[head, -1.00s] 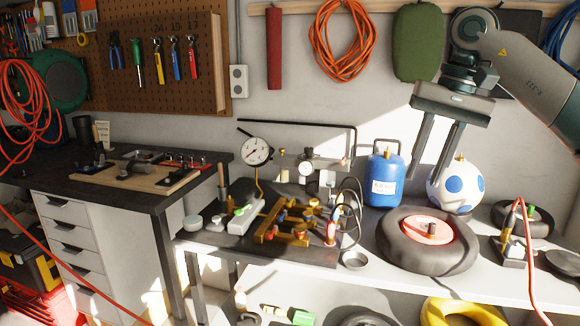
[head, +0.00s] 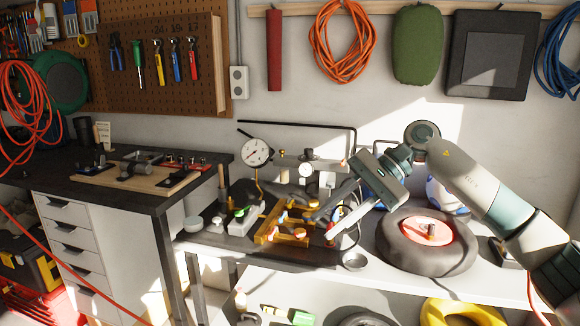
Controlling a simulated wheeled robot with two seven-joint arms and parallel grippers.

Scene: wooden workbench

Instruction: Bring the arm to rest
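My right gripper (head: 321,225) comes in from the right on its grey and white arm (head: 478,184). The gripper body and wrist cover most of the blue canister (head: 377,215) and part of the white ball with blue spots (head: 433,190). My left gripper is not in view.
A black tyre with a red hub (head: 398,250) lies on the white bench, just below my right arm. A dial gauge (head: 257,151) stands at the back of the board. A dark workbench (head: 150,200) is at the left. The wall above holds an orange cable coil (head: 342,45).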

